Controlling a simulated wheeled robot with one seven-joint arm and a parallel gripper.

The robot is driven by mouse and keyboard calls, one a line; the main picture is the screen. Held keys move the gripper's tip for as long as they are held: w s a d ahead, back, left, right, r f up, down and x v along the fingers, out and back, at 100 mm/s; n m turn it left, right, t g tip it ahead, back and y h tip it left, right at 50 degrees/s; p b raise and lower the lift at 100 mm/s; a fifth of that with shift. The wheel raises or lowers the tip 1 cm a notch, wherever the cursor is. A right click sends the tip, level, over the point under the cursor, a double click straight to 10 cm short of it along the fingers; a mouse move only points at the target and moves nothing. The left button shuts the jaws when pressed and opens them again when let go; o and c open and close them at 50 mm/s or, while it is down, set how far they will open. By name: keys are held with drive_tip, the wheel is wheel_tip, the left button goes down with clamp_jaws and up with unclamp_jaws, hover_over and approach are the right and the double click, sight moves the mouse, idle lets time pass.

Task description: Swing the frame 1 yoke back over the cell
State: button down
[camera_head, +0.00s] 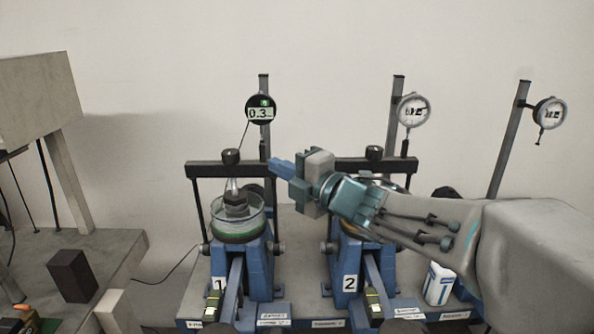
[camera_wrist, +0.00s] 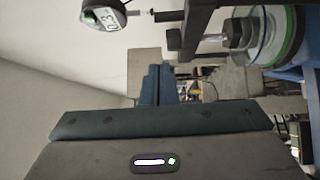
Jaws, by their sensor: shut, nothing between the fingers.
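The frame 1 yoke (camera_head: 222,170) is a black crossbar on two thin side legs with a knob on top. It stands upright, and its bar appears to lie over the clear round cell (camera_head: 258,222) on the blue stand marked 1. A hex-headed part (camera_head: 236,204) sits in the cell under the bar. The yoke (camera_wrist: 194,40) and cell (camera_wrist: 292,40) also show sideways in the wrist view. My gripper (camera_head: 274,167) is shut and empty, its blue fingertips near the right end of the bar. I cannot tell whether they touch it. The fingers (camera_wrist: 156,82) show in the wrist view.
A digital gauge (camera_head: 261,108) reading about 0.3 is on a post behind frame 1. Frame 2 (camera_head: 349,284) stands to the right, partly behind my arm, with a dial gauge (camera_head: 413,110). Another dial gauge (camera_head: 549,112) is at far right. A dark block (camera_head: 72,276) sits on the left bench.

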drive_tip(key=w+a+p, duration=0.2)
drive_tip(key=w+a, duration=0.1)
drive_tip(key=w, duration=0.3)
drive_tip(key=shift+w, duration=0.3)
drive_tip(key=shift+r, duration=0.1)
